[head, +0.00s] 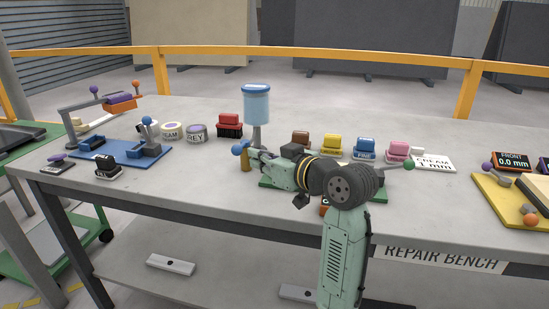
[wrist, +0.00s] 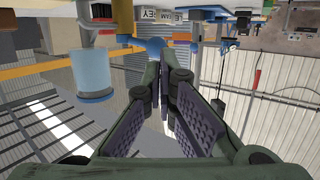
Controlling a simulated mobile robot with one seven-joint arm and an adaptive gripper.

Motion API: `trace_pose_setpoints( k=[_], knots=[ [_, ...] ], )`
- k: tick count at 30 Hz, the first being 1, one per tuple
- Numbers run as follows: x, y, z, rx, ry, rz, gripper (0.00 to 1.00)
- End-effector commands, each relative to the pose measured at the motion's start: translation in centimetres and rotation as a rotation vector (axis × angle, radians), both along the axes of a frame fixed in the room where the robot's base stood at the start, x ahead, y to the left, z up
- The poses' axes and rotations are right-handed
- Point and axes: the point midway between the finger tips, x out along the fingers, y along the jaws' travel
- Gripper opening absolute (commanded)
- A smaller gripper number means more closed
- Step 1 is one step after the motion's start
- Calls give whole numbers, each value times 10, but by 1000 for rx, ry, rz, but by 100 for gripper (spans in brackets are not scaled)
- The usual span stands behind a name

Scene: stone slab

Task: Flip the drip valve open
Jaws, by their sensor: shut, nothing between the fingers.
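The drip unit has a light-blue cylinder tank (head: 256,107) on a grey post (head: 257,137). A blue ball knob (head: 238,149), likely the end of the drip valve's lever, sits low and to the left of the post. My gripper (head: 252,160) is low beside the post, just right of the knob; I cannot tell if it touches it. The wrist view is upside down; there the gripper (wrist: 165,72) is shut and empty, with the blue knob (wrist: 153,44) just beyond its fingertips and the tank (wrist: 90,72) to the left. My arm hides part of the unit's base.
A blue tray fixture (head: 122,152) stands to the left, with tins (head: 172,131) and a red block (head: 229,121) behind. Yellow (head: 332,144), blue and pink blocks stand right of my gripper. A yellow fixture (head: 500,190) is at the far right. The front left bench (head: 165,185) is clear.

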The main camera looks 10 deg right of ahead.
Motion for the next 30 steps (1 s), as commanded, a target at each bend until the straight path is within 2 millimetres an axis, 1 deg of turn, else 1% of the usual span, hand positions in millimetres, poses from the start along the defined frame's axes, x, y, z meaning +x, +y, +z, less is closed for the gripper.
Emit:
trace_pose_setpoints(
  k=[1, 3, 6, 10, 15, 24, 30],
  knots=[
    [8, 7, 0, 0, 1, 3, 0],
    [18, 14, -2, 1, 2, 3, 0],
    [29, 22, -6, 0, 1, 1, 0],
    [38, 28, -9, -1, 1, 0, 0],
    [41, 31, -10, -2, 0, -1, 0],
    [41, 31, -10, -2, 0, -2, 0],
    [41, 35, -10, 0, 0, -34, 0]
  ],
)
